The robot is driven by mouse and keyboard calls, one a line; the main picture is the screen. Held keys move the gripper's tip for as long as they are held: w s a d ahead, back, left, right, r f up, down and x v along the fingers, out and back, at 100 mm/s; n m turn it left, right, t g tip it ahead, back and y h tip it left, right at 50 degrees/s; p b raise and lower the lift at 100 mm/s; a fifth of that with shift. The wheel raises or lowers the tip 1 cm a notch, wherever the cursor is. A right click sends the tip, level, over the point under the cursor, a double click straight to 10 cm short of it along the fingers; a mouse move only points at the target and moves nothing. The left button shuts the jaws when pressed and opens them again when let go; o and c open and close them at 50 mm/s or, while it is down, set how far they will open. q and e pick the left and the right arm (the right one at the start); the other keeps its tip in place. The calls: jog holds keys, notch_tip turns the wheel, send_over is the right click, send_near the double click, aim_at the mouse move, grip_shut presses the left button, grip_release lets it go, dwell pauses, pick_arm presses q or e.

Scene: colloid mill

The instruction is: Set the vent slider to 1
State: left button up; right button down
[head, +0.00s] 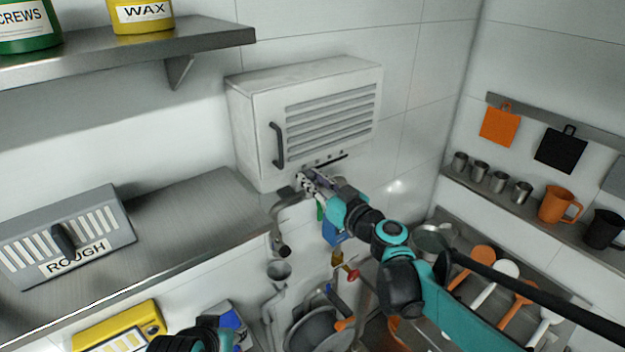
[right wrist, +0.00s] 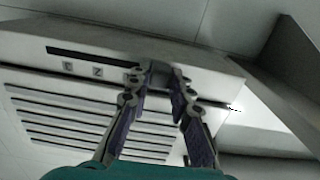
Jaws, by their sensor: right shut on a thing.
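The white vent box (head: 255,120) hangs on the wall with a slatted grille (head: 330,118) and a dark handle on its front. A dark slider slot (head: 335,160) with small marks runs along its lower front edge. In the right wrist view the slot (right wrist: 75,55) appears upside down, with small number plates beside it. My right gripper (head: 305,181) is at the left end of the slot in the head view. Its fingers (right wrist: 166,75) are shut on the grey slider knob (right wrist: 157,68). The fingers hide the mark at the knob. My left gripper's fingers do not show.
A pipe (head: 283,240) stands just below my right gripper. A metal shelf (head: 190,225) with a grey ROUGH box (head: 70,240) is to the left. An upper shelf (head: 150,45) holds labelled jars. Cups and mugs (head: 555,205) line the right wall.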

aim_at(318, 167)
jog(key=w+d, duration=0.1)
jog(key=w+d+b, duration=0.1)
jog(key=d, duration=0.1)
jog(key=shift+w+d, duration=0.15)
jog(key=shift+w, duration=0.1)
jog(key=shift+w+d, duration=0.1)
jog(key=shift+d, duration=0.05)
jog(key=c, duration=1.7)
grip_release()
jog(key=shift+c, duration=0.2)
jog(key=o, duration=0.4)
jog(key=shift+s+a, duration=0.25)
jog(key=shift+a, duration=0.1)
jog(key=shift+d, duration=0.3)
jog(key=shift+s+d, duration=0.25)
jog(key=shift+s, duration=0.05)
jog(key=v, duration=1.1)
jog(key=shift+s+a, duration=0.1)
jog(key=shift+a, duration=0.1)
jog(key=shift+f, duration=0.1)
